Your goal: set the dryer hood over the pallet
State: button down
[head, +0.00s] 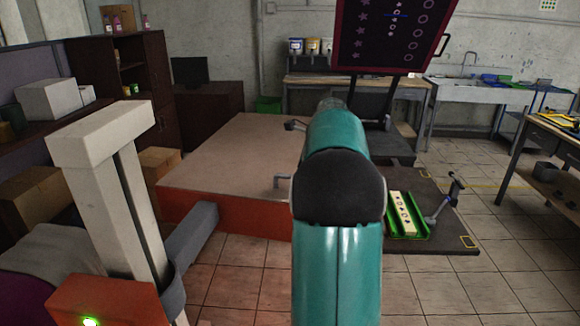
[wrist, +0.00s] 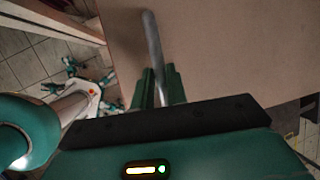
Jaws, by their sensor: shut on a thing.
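The dryer hood, as I take it, is the broad tan-topped box with orange sides (head: 235,160) in the middle of the head view. A grey arm (head: 195,237) joins its near left side to a white post. Its tan panel (wrist: 230,45) fills much of the wrist view. My gripper (wrist: 160,88) is shut on a grey bar handle (wrist: 152,35) at this panel. In the head view my teal arm hides the gripper. The pallet seems to be the dark board (head: 450,238) to the right, bearing a green holder (head: 408,234) with a white printed strip (head: 402,210).
The white post (head: 105,135) stands at the left on an orange base (head: 105,298) with a green light. A dark screen (head: 392,35) rises behind. A grey lever (head: 443,202) stands on the board's right. Tiled floor (head: 520,275) is free at the right front.

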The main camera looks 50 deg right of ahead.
jog(key=s+a+m+h, duration=0.1)
jog(key=s+a+m, duration=0.2)
jog(key=s, duration=1)
jog(key=s+a+m+h, duration=0.2)
jog(key=s+a+m, duration=0.2)
jog(key=s, duration=0.9)
jog(key=shift+a+g, duration=0.3)
jog(key=shift+a, duration=1.5)
jog(key=shift+s+a+f, duration=0.1)
